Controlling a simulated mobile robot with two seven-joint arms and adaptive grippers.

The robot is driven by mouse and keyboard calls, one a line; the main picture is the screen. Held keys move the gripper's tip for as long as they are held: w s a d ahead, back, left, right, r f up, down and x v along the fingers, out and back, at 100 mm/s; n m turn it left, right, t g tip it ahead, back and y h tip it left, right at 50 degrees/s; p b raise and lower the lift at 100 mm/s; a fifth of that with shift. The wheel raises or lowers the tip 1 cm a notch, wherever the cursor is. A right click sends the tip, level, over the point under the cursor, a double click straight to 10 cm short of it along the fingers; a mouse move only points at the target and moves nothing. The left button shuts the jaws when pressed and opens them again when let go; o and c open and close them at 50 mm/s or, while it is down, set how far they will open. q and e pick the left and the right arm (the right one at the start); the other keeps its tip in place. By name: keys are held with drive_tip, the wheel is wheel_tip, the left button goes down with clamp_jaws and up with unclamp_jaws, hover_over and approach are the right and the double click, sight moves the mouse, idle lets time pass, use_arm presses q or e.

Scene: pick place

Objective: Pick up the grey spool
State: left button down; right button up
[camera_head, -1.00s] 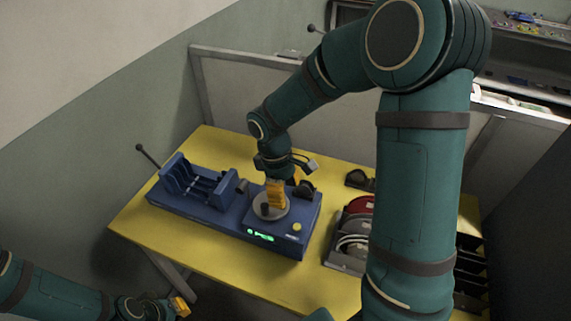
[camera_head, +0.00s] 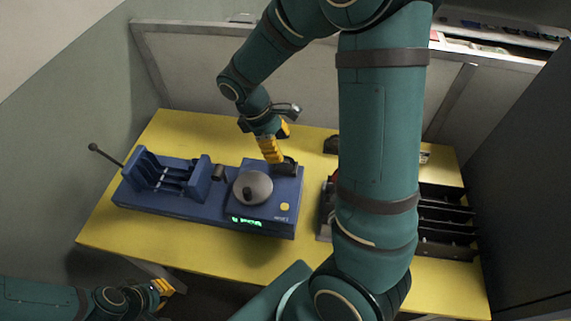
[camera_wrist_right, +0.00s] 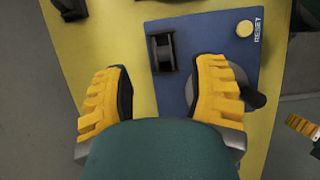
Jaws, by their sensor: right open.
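In the right wrist view the disc (camera_wrist_right: 218,68) and the dark cylinder (camera_wrist_right: 254,96) are partly hidden behind a finger. My right gripper (camera_head: 278,146) is open and empty, behind the disc near the machine's back edge. In its wrist view, one finger overlaps the disc and the other overlaps the yellow table. My left gripper (camera_head: 165,290) is low at the front left, off the table; its jaw state is unclear.
A black holder (camera_wrist_right: 162,52) stands on the machine beside the disc, close to the right gripper. A yellow reset button (camera_head: 285,207) is at the machine's front right. Black rack slots (camera_head: 445,217) lie to the right, partly behind my arm. The yellow table (camera_head: 180,247) is clear in front.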

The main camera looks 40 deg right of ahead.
sight(285, 159)
drive_tip(key=b+x, duration=0.1)
drive_tip(key=x, duration=0.4)
drive_tip(key=shift+a+f, duration=0.15)
drive_tip(key=shift+f, duration=0.05)
drive_tip(key=c, duration=1)
